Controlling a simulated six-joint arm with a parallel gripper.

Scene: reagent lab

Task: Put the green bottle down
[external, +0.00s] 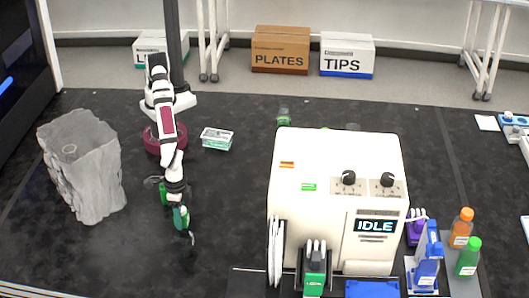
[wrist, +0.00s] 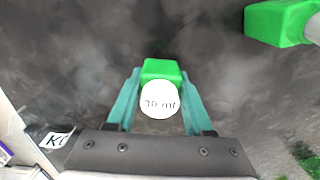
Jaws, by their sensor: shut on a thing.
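My gripper (wrist: 160,105) is shut on a green bottle (wrist: 160,69), with one teal finger on each side. The bottle's white cap, marked "30 ml", faces the wrist camera. In the external view my gripper (external: 188,228) hangs low over the dark bench, left of the white machine, with green at its fingers. Whether the held bottle touches the bench cannot be told. A second green bottle (wrist: 278,22) with a pale cap shows at the top right of the wrist view, apart from my fingers.
A grey rock (external: 85,165) stands left of my arm. The white machine (external: 335,180), reading "IDLE", stands to the right. A small green-and-white box (external: 217,138) lies behind. Orange (external: 461,228) and green (external: 468,258) bottles stand far right. Bench between rock and machine is largely clear.

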